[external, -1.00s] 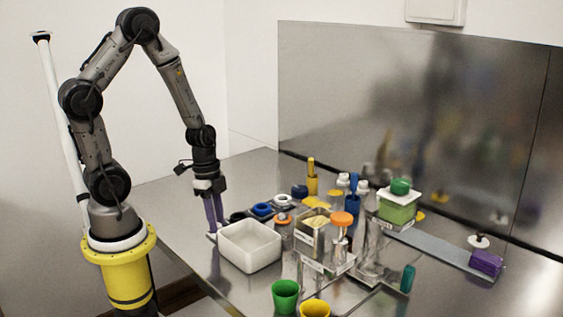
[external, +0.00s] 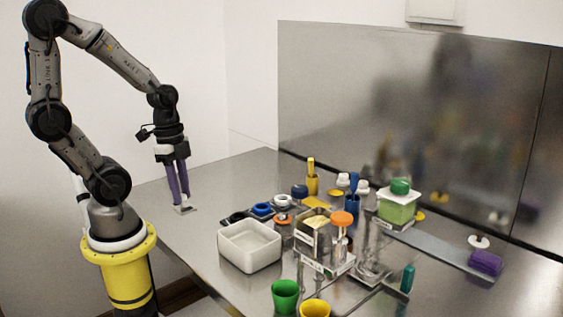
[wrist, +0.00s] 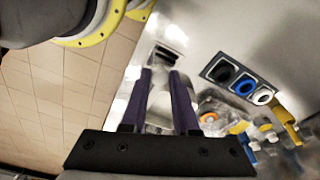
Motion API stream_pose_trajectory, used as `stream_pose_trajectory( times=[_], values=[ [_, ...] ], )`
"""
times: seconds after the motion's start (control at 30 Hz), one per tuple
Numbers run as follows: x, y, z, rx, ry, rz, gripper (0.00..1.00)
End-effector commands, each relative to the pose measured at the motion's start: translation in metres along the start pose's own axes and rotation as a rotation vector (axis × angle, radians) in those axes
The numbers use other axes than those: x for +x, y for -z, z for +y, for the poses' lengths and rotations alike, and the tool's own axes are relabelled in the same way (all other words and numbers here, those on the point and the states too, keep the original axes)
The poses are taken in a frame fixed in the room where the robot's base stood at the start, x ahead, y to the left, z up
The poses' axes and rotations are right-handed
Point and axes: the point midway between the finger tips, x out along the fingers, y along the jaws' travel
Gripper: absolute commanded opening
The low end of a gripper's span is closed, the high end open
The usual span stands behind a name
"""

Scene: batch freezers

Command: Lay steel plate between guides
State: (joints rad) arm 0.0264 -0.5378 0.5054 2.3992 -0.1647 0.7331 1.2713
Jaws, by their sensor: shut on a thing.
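My gripper (external: 179,200), with long purple fingers, points down over the left part of the steel bench. It is shut on a small, pale grey plate (external: 184,209), which shows at the fingertips just above or at the bench top; I cannot tell whether it touches. In the wrist view my gripper (wrist: 160,71) has a dark slotted patch (wrist: 168,56) just beyond its tips; I cannot tell whether this is part of the plate. I cannot clearly make out the guides.
A white tub (external: 250,247) stands right of my gripper. Beyond it are a dark holder with rings (external: 262,209), a yellow-handled tool (external: 311,178), clear stands and a green-lidded box (external: 398,204). Green (external: 285,296) and yellow cups stand in front. Bench around my gripper is clear.

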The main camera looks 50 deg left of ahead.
Motion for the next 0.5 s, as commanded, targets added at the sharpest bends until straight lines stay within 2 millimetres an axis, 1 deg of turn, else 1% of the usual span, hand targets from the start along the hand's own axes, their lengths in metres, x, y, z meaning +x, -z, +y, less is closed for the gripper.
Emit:
stream_pose_trajectory(
  times=[0.1, 0.2, 0.4, 0.5],
  values=[
    [-0.012, -0.01, 0.017, -0.002, 0.007, 0.003, 0.0],
    [-0.018, -0.017, 0.029, -0.001, 0.006, 0.002, 0.0],
    [-0.027, -0.025, 0.043, -0.004, 0.004, 0.001, 0.0],
    [-0.03, -0.026, 0.044, -0.031, 0.008, 0.001, 0.0]
  ],
)
